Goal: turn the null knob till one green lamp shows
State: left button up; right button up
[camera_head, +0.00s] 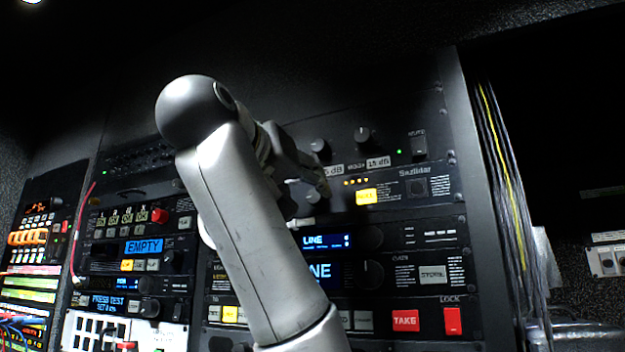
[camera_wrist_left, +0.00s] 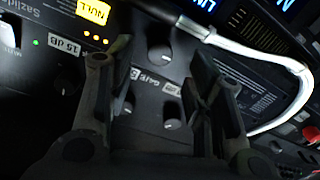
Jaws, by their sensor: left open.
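The lit yellow button marked NULL (camera_head: 367,196) is on the upper rack panel; it also shows in the wrist view (camera_wrist_left: 92,10). Beside it is a row of small lamps (camera_head: 356,182), lit amber to orange (camera_wrist_left: 95,37); I see no green one in that row. A dark knob (camera_wrist_left: 160,53) with a white pointer, the one closest to the NULL button, sits between the fingers of my left gripper (camera_wrist_left: 158,47). Those fingers are open, with a gap on both sides of the knob. In the head view my left gripper (camera_head: 316,178) and arm cover most of this knob's area. My right gripper is not in view.
Two other knobs (camera_head: 363,137) (camera_head: 320,148) are above on the same panel, near dB labels. A separate green light (camera_head: 399,152) is by the MUTE switch (camera_head: 418,146). A white cable (camera_wrist_left: 290,110) loops close to the fingers. Red TAKE (camera_head: 405,320) and LOCK (camera_head: 452,320) buttons are below.

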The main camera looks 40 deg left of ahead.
aim_at(313, 196)
pick_arm(q)
jog(key=p+x, duration=0.1)
jog(key=x, duration=0.3)
jog(key=shift+w+r+p, duration=0.1)
jog(key=shift+p, duration=0.2)
jog(key=shift+w, duration=0.1)
jog(key=shift+w+a, duration=0.15)
jog(key=c, duration=1)
jog(key=shift+c, duration=0.2)
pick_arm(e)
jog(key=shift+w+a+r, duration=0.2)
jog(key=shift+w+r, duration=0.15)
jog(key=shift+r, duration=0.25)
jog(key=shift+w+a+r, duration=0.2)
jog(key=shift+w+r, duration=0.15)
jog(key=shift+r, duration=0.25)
pick_arm(q)
grip_shut()
